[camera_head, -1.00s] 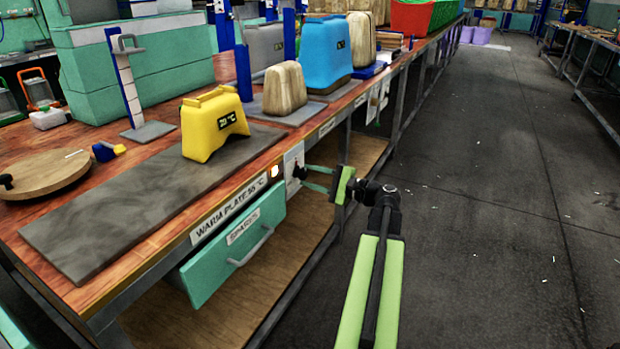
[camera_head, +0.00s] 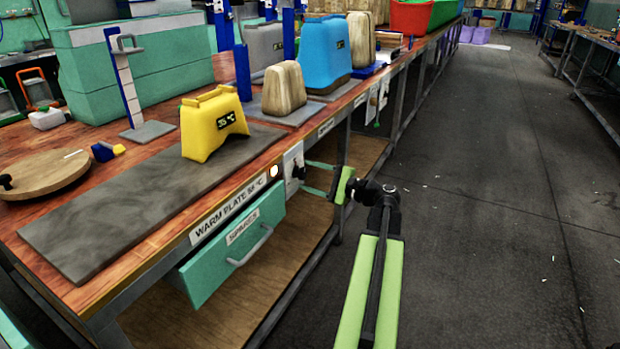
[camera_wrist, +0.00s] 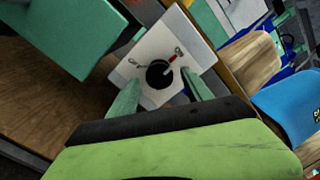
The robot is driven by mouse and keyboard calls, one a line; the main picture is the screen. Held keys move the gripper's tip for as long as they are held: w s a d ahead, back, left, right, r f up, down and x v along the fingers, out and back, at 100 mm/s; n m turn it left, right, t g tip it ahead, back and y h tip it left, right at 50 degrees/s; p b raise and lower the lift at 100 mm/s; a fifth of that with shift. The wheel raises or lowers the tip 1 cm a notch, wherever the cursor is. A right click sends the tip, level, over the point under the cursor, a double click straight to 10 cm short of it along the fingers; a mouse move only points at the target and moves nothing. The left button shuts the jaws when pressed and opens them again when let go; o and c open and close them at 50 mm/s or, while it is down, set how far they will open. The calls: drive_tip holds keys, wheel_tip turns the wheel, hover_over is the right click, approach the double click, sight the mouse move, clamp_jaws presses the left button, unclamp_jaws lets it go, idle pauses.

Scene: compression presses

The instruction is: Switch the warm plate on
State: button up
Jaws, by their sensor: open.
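The warm plate (camera_head: 110,215) is a flat grey slab along the bench edge, above a label reading WARM PLATE. A white switch panel (camera_head: 294,158) is on the bench front, with a small bright lamp (camera_head: 274,171) to its left. In the wrist view, the panel (camera_wrist: 195,45) carries a round black knob (camera_wrist: 159,75) with a red pointer aimed to the upper right, near a small mark. My gripper (camera_head: 306,177) is at the panel. In the wrist view my open gripper (camera_wrist: 160,80) has one green finger on each side of the knob; I cannot tell whether they touch it.
A yellow block with a display (camera_head: 214,124) stands on the plate. A teal drawer (camera_head: 235,245) sticks out below the label, left of my gripper. A wooden block (camera_head: 284,88) and a blue one (camera_head: 325,55) stand farther along.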

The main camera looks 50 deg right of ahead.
drive_tip(key=v, duration=1.7)
drive_tip(key=shift+s, duration=0.25)
drive_tip(key=shift+f, duration=0.1)
